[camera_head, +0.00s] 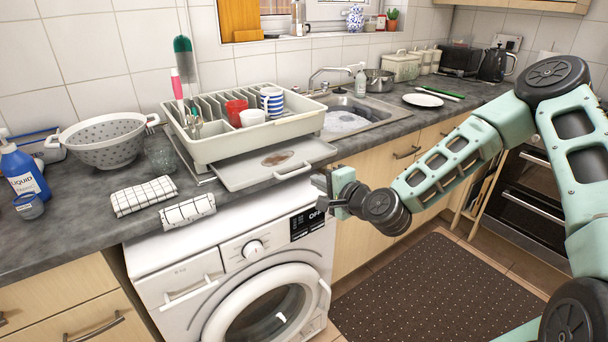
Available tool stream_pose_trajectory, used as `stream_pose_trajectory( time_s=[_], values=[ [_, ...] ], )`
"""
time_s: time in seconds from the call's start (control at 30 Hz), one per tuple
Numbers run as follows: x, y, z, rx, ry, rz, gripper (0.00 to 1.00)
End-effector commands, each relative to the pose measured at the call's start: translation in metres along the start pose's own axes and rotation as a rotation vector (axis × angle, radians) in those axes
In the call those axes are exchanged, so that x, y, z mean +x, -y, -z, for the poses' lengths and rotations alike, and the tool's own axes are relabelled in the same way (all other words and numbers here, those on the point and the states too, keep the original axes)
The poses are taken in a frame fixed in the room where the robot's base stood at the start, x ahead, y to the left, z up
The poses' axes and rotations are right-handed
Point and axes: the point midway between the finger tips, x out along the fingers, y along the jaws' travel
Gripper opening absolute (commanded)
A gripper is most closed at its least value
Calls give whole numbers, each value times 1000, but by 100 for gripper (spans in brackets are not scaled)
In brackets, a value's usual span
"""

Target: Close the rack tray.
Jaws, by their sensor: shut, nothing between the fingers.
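The dish rack (245,143) is a cream plastic rack on the counter left of the sink. Its light grey tray (242,172) is pulled out from under the rack's front and reaches over the counter edge. The tray has a brownish wet patch and a handle (294,171) at its front right. My gripper (326,200) is at the end of my green arm, in front of the counter edge. It is shut and empty, a little right of and below the tray handle, apart from it as far as I can tell. The fingertips look small and dark.
The rack holds a red cup (236,112), a striped mug (271,101) and a white cup. Two folded checked cloths (146,196) lie left of the tray. The soapy sink (345,119) is to the right. A washing machine (240,270) stands below; the floor mat area is free.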

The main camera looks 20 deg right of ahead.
Motion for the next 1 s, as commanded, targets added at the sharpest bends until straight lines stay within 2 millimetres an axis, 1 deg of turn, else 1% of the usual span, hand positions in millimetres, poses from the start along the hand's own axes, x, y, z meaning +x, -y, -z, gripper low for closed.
stream_pose_trajectory(
  time_s=[0.03, 0.1, 0.2, 0.3, 0.5, 0.87, 0.93, 1.0],
  values=[
    [11, 2, 0, 1, 0, 1, 0],
    [25, 2, -1, 0, 0, 0, 0],
    [41, 1, -1, 1, 0, -1, 0],
    [54, 1, 0, 0, 0, -1, 0],
    [66, 0, 0, -1, 0, -1, 0],
    [68, 0, 0, -2, 0, -1, 0],
    [73, 0, 0, -3, 1, 0, 0],
    [85, 1, 0, -5, 1, 1, 0]
  ],
)
